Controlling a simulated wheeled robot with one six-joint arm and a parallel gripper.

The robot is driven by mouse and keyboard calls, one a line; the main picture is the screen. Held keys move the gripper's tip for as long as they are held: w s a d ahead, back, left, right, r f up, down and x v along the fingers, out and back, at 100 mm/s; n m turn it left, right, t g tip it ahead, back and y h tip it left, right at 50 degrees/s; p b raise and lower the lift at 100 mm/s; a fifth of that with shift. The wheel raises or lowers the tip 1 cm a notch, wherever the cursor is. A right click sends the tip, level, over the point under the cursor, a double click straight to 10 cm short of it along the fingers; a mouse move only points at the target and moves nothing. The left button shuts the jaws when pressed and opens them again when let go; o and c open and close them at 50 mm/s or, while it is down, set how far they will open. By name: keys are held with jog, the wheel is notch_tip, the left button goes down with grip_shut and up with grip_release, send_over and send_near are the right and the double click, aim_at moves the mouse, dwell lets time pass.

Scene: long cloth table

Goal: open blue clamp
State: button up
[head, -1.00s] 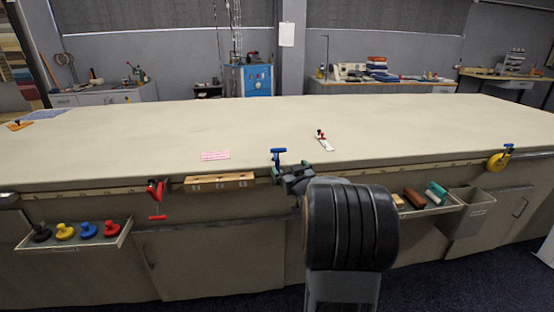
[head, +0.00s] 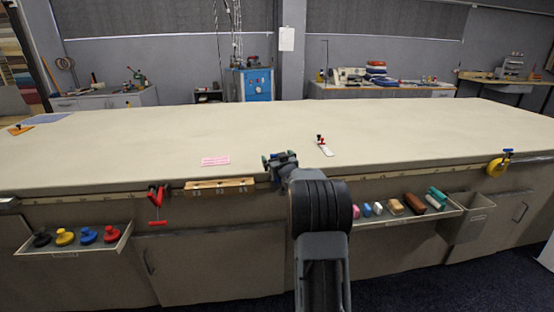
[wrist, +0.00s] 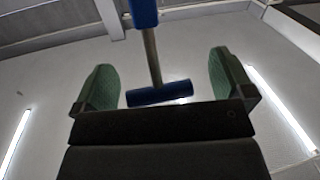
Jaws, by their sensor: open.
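The blue clamp shows in the wrist view as a blue body at the top edge, a bare metal shaft and a blue crossbar handle (wrist: 160,94). My gripper (wrist: 165,78) is open, with one green-padded finger on each side of the handle and a visible gap to each. In the head view my gripper (head: 279,160) is at the table's front edge and hides most of the clamp. I cannot tell whether the handle touches the dark palm.
A red clamp (head: 157,203) hangs on the front edge to the left, beside a wooden block with holes (head: 219,185). A yellow-and-blue clamp (head: 499,163) is at the far right. Trays with knobs (head: 75,245) and small blocks (head: 410,215) jut from the front. The tabletop (head: 400,130) is mostly clear.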

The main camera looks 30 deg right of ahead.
jog(key=c, duration=1.1)
jog(key=shift+a+f+b, duration=0.1)
jog(key=shift+f+b, duration=0.05)
jog(key=shift+b, duration=0.15)
